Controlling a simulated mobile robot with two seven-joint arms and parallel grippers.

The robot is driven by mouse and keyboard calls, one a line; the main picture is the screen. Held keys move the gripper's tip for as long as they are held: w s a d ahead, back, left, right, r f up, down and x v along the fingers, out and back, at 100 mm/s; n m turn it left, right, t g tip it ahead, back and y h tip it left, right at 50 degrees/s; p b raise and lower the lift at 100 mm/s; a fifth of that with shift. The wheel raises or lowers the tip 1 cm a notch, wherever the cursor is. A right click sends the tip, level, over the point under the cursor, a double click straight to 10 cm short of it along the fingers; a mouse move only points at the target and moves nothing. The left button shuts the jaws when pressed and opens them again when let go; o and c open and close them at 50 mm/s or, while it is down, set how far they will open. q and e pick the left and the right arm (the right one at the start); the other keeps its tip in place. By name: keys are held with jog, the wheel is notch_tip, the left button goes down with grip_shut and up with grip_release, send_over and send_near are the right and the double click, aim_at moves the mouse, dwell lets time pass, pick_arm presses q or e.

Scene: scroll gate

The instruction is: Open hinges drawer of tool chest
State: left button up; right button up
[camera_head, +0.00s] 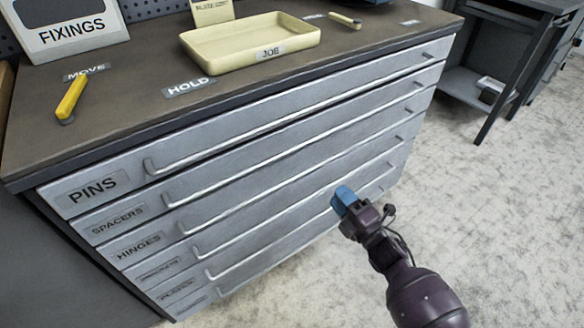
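The tool chest (22,160) has a stack of wide grey drawers with long bar handles, and all of them look shut. The hinges drawer (140,246) is third from the top, under the pins drawer (92,187) and the spacers drawer (117,219). My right gripper (344,198), with blue fingertips, is in front of the lower drawers, right of their middle and lower in the picture than the hinges handle. Its fingertips look like one block, so I cannot tell whether it is open. I cannot tell whether it touches a handle. My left gripper is out of view.
On the chest top are a cream job tray (215,60), a yellow-handled tool (71,98) beside the move label, another small tool (345,20) and a fixings sign (68,30). Clear pale floor (500,200) lies to the right. A dark shelf unit (505,60) stands at upper right.

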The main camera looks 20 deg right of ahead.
aim_at(316, 167)
jog(key=b+x, duration=0.1)
jog(key=x, duration=0.9)
jog(key=shift+w+r+b, duration=0.2)
jog(key=shift+w+b, duration=0.1)
jog(key=shift+b, duration=0.05)
grip_shut()
